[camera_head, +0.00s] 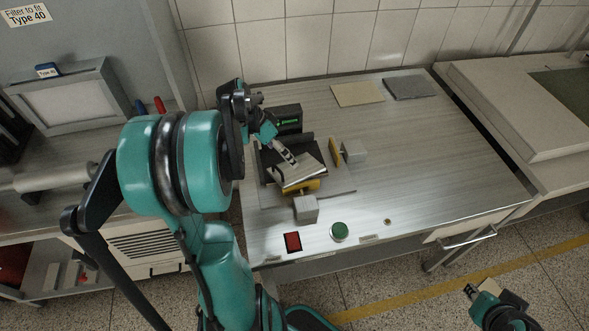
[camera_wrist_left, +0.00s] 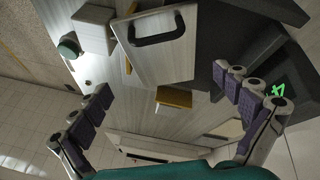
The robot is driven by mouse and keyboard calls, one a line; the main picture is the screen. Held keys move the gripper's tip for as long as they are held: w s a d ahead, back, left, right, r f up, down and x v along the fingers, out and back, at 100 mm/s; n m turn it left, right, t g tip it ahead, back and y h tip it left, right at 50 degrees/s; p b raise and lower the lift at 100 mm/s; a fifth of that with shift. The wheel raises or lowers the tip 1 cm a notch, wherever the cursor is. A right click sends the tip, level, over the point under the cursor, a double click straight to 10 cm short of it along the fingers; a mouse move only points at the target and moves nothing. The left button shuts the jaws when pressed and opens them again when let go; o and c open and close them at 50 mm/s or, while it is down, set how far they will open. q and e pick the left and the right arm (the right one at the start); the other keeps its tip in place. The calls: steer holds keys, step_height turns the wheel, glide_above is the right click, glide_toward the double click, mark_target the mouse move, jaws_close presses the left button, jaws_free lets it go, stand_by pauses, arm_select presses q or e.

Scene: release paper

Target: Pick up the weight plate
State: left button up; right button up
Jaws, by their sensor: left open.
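The weight plate (camera_head: 297,180) appears to be the flat, pale metal piece lying on a dark device on the metal table. In the left wrist view, the plate (camera_wrist_left: 150,62) has a black handle on top. My left gripper (camera_head: 287,157) is over the device, close to the plate. In the left wrist view, its fingers (camera_wrist_left: 168,88) are spread wide with nothing between the tips. The plate shows beyond them, toward the top. Contact cannot be told. My right gripper (camera_head: 484,290) is at the lower right, off the table's front, partly cut off; its jaw state is unclear.
A green-lit display (camera_head: 288,120) stands behind the plate. Yellow-faced clamps with grey blocks (camera_head: 306,210) (camera_head: 354,152) sit in front and right. A green button (camera_head: 339,232) and red square (camera_head: 292,242) are near the front edge. Tan (camera_head: 358,94) and grey sheets (camera_head: 410,87) lie at the back. The table's right is clear.

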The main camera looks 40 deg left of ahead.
arm_select(q)
steer(key=shift+a+f, duration=0.1)
steer(key=shift+f, duration=0.3)
steer(key=b+x, duration=0.3)
steer(key=x, duration=0.4)
steer(key=shift+w, duration=0.25)
steer(key=shift+c, duration=0.6)
steer(key=c, duration=1.4)
steer(key=shift+r, duration=0.1)
